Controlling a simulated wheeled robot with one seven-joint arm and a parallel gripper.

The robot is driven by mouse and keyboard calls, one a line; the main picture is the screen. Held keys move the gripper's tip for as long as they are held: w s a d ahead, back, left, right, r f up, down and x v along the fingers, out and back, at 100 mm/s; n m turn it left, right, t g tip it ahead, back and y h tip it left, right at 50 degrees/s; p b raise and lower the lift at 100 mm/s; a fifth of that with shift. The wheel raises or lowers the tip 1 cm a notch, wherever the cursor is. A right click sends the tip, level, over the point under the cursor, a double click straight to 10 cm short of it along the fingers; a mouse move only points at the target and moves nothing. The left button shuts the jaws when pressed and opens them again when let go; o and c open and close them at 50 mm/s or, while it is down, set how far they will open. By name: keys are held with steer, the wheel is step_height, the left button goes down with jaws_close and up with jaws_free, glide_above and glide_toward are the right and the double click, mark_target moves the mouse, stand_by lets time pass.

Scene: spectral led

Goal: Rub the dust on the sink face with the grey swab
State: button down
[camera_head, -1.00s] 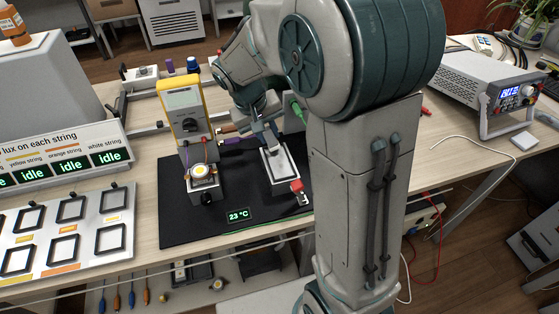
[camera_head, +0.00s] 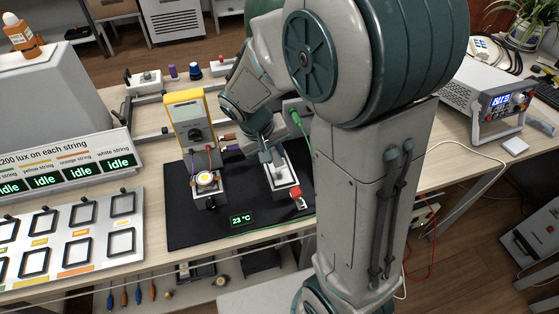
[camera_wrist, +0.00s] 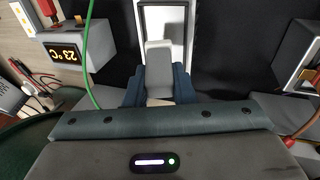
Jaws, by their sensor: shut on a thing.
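My gripper (camera_wrist: 158,88) is shut on the grey swab (camera_wrist: 159,66), a small grey block between its blue fingers. In the wrist view, the swab lies over the near part of the sink face, and its white and grey rim (camera_wrist: 187,14) shows beyond it. I cannot tell whether the swab touches the face. In the head view, the sink (camera_head: 292,182) is a pale-rimmed block on the black mat, with my gripper (camera_head: 268,154) over its far part. The dust cannot be made out; the swab and my arm hide part of the face.
A yellow multimeter (camera_head: 188,118) and a round lit lamp on a block (camera_head: 205,180) stand left of the sink. A 23 °C display (camera_head: 242,219) sits in front. A green cable (camera_head: 297,119) runs close to my gripper. Open black mat (camera_head: 185,232) lies at the front left.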

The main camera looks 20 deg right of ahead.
steer(key=s, duration=0.1)
steer(key=s+p, duration=0.1)
steer(key=shift+s+r, duration=0.2)
steer(key=shift+s, duration=0.1)
steer(key=shift+s+f, duration=0.25)
steer(key=shift+s, duration=0.05)
steer(key=shift+r, duration=0.1)
step_height(320, 180, up, 4)
steer(key=p, duration=0.3)
steer(key=w+r+p, duration=0.1)
steer(key=w+r, duration=0.1)
steer(key=w, duration=0.4)
steer(key=shift+r+p, duration=0.3)
steer(key=shift+p, duration=0.1)
